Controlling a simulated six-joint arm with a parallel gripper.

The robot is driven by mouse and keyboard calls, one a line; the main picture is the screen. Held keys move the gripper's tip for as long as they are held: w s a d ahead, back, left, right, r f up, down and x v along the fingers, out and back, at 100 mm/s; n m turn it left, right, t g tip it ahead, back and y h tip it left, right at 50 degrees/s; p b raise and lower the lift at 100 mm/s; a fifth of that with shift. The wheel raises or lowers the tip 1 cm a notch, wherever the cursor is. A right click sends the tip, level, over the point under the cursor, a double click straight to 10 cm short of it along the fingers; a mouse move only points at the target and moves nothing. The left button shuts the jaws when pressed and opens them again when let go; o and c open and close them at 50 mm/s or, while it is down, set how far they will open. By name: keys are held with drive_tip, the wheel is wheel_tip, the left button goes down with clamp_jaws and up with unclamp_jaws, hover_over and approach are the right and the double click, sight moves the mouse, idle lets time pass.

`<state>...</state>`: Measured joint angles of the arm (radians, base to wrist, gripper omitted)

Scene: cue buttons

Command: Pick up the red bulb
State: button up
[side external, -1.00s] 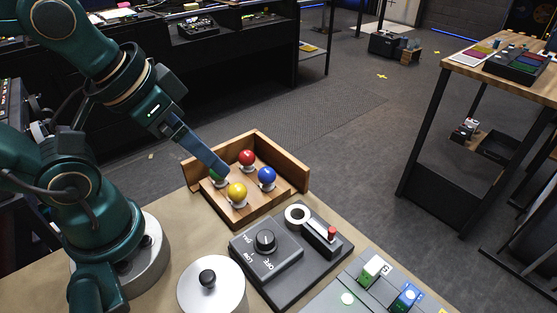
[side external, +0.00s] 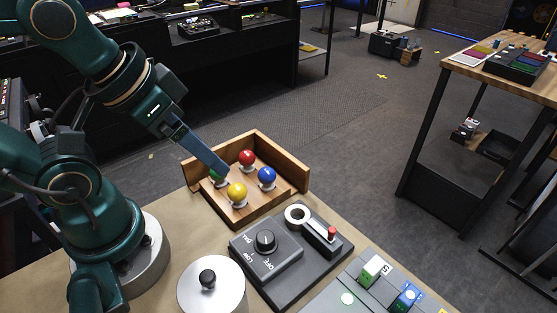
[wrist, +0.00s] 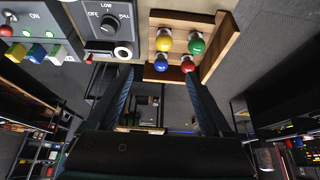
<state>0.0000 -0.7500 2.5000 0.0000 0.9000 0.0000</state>
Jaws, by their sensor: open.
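The red bulb (side external: 247,158) stands upright at the back of a wooden tray (side external: 257,212); it also shows in the wrist view (wrist: 187,64). A yellow bulb (side external: 237,190), a blue bulb (side external: 267,175) and a green bulb (side external: 215,177) stand in the same tray. My gripper (side external: 224,169) reaches down to the tray's left side, in front of the green bulb, which it partly hides. In the wrist view, my gripper (wrist: 161,76) is open and empty, with its fingers spread below the blue and red bulbs. The red bulb lies near the right fingertip.
A dark control box with a dial (side external: 265,240) and a red-tipped lever (side external: 331,231) stand in front of the tray. A round grey lidded pot (side external: 210,294) and a panel with coloured buttons (side external: 372,268) are nearer the front. Raised wooden walls (side external: 285,165) edge the tray's back.

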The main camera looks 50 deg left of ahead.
idle(0.3)
drive_tip(key=m+g+y, duration=0.2)
drive_tip(key=m+g, duration=0.2)
drive_tip(key=m, duration=0.3)
hover_over(246, 153)
drive_tip(key=f, duration=0.5)
drive_tip(key=shift+d+f, duration=0.15)
drive_tip(key=shift+d, duration=0.25)
drive_tip(key=shift+s+a+f, duration=0.1)
drive_tip(key=shift+s+f, duration=0.1)
drive_tip(key=shift+f, duration=0.55)
drive_tip(key=shift+x, duration=2.3)
clamp_jaws()
